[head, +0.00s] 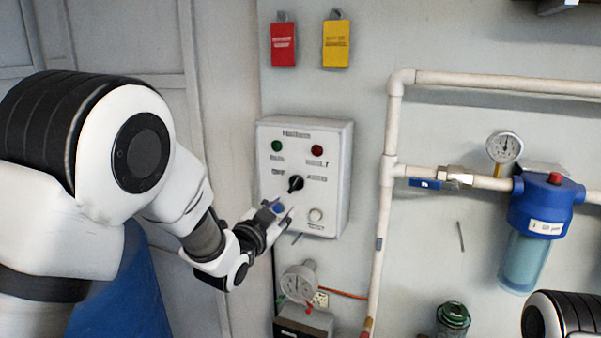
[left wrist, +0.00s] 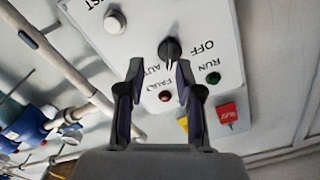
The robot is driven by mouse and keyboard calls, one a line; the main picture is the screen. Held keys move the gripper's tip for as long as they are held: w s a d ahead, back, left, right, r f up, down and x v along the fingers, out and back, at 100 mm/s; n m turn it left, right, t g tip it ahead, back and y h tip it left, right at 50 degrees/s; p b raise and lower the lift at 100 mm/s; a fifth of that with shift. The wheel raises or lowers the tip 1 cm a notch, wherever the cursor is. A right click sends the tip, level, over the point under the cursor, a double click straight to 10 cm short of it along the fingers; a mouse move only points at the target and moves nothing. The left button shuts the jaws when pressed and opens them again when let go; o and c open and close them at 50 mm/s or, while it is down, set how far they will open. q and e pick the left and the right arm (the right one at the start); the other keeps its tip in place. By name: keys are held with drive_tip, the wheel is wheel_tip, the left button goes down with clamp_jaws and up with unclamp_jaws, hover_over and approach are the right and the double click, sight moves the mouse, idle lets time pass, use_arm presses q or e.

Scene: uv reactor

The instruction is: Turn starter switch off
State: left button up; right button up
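The starter switch is a black rotary knob (head: 295,183) on the front of a white control box (head: 341,180) on the wall. In the left wrist view the knob (left wrist: 168,50) lies just ahead of my fingertips, between the OFF and AUTO labels. Its exact pointer direction is hard to tell. My left gripper (head: 281,209) is below and slightly left of the knob in the head view. In the left wrist view the left gripper (left wrist: 159,70) has its fingers spread apart with nothing between them. My right gripper is out of view.
The box has a green light (head: 277,146), a red light (head: 317,150) and a pale push button (head: 316,215). A white pipe (head: 391,130) runs close to its right. Red (head: 284,45) and yellow (head: 336,43) tags hang above.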

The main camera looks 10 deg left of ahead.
sight(294, 185)
use_arm(q)
drive_tip(key=w+p, duration=0.1)
drive_tip(key=w, duration=0.1)
drive_tip(key=w+r+p, duration=0.1)
drive_tip(key=w, duration=0.1)
drive_tip(key=w+d+r+p, duration=0.1)
drive_tip(key=w, duration=0.1)
drive_tip(key=shift+w+r+p, duration=0.15)
drive_tip(key=shift+w+p, duration=0.2)
drive_tip(key=shift+w, duration=0.05)
drive_tip(key=shift+s+r, duration=0.2)
drive_tip(key=shift+s, duration=0.25)
drive_tip(key=shift+w+f, duration=0.1)
drive_tip(key=shift+w, duration=0.1)
clamp_jaws()
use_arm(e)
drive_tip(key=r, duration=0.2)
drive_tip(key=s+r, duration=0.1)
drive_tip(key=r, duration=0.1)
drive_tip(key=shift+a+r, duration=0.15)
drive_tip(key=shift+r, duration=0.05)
